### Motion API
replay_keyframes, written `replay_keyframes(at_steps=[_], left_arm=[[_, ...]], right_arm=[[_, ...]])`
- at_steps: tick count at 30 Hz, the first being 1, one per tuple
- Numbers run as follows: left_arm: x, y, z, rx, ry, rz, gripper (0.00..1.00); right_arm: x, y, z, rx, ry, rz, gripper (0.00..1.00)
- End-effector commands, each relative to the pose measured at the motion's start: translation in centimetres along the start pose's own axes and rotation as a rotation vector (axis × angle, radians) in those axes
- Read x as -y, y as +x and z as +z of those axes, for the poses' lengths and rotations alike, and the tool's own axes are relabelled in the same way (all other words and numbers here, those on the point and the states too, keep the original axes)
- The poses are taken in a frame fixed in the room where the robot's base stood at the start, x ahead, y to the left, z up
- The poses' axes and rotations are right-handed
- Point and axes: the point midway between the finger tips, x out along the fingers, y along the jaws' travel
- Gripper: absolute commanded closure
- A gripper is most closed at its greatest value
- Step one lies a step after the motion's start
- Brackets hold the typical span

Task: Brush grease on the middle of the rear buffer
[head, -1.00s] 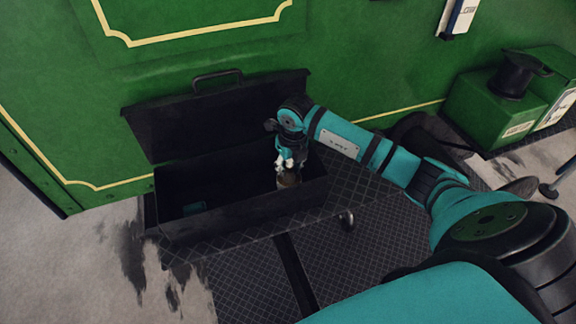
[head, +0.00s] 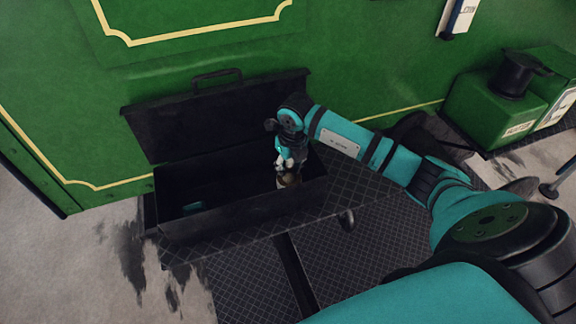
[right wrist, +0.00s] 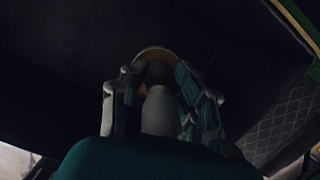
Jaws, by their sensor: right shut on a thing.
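My right gripper (head: 285,162) reaches down into the right end of an open black toolbox (head: 215,227). In the right wrist view, its fingers (right wrist: 160,100) are shut on a pale, rounded handle (right wrist: 160,112), which looks like the brush's. A brownish round pot (head: 288,181) sits just below the fingers in the box. Its yellowish rim (right wrist: 153,52) shows beyond the handle in the right wrist view. The handle's far end and any bristles are hidden. I cannot make out the rear buffer for certain. My left gripper is not in view.
The toolbox's raised lid (head: 215,115) stands behind the gripper, near the green tram side (head: 60,80). A teal item (head: 193,208) lies at the box's left end. The box rests on a dark patterned plate (head: 235,275). Green boxes (head: 495,110) stand at the right.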

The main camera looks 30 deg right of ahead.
Motion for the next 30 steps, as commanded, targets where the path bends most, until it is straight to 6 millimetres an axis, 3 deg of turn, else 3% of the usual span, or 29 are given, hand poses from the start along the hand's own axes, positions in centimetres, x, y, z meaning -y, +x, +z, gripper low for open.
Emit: replay_keyframes(at_steps=[8, 30], left_arm=[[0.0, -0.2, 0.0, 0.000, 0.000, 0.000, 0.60], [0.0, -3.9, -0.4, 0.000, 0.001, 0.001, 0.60]], right_arm=[[0.0, -0.1, -0.1, -0.004, -0.001, 0.000, 1.00], [0.0, -6.0, 0.9, 0.000, 0.000, -0.001, 1.00]])
